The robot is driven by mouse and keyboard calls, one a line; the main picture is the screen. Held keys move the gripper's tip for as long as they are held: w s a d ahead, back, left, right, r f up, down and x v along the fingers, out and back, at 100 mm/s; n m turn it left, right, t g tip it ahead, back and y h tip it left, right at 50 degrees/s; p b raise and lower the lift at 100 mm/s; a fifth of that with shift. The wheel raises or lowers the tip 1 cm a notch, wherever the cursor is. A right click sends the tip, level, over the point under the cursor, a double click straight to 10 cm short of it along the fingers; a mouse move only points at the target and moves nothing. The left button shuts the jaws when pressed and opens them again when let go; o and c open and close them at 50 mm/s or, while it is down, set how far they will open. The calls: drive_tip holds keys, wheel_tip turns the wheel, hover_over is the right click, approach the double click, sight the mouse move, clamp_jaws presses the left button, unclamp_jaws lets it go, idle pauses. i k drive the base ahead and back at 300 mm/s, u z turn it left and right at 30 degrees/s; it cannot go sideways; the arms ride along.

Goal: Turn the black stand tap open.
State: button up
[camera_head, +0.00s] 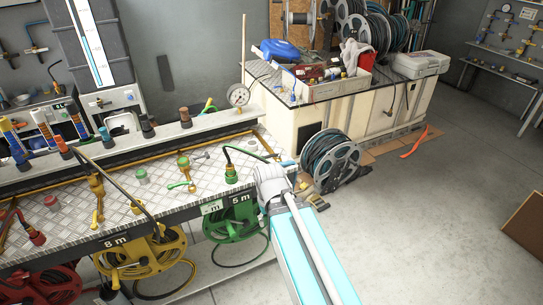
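A row of taps and fittings stands on the diamond-plate bench (125,214). I cannot surely pick out which one is the black stand tap. A dark-topped fitting (147,127) stands on the rail behind the bench. A brass tap (97,188) and a green fitting (231,173) with a dark curved hose stand on the plate. My cyan and white arm reaches in from the bottom right, and its grey wrist end is at the bench's right end. The gripper fingers are not visible; the wrist hides what lies behind it.
Yellow (146,254) and green (235,221) hose reels hang below the bench's front edge, under "8 m" and "5 m" labels. A pressure gauge (238,95) stands at the back. A grey hose reel (333,160) sits on the floor right of my wrist. The floor at right is mostly clear.

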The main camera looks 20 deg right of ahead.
sight(278, 155)
drive_tip(key=z, duration=0.4)
drive_tip(key=i, duration=0.8)
drive_tip(key=z, duration=0.5)
drive_tip(key=k, duration=0.25)
drive_tip(key=u, duration=0.15)
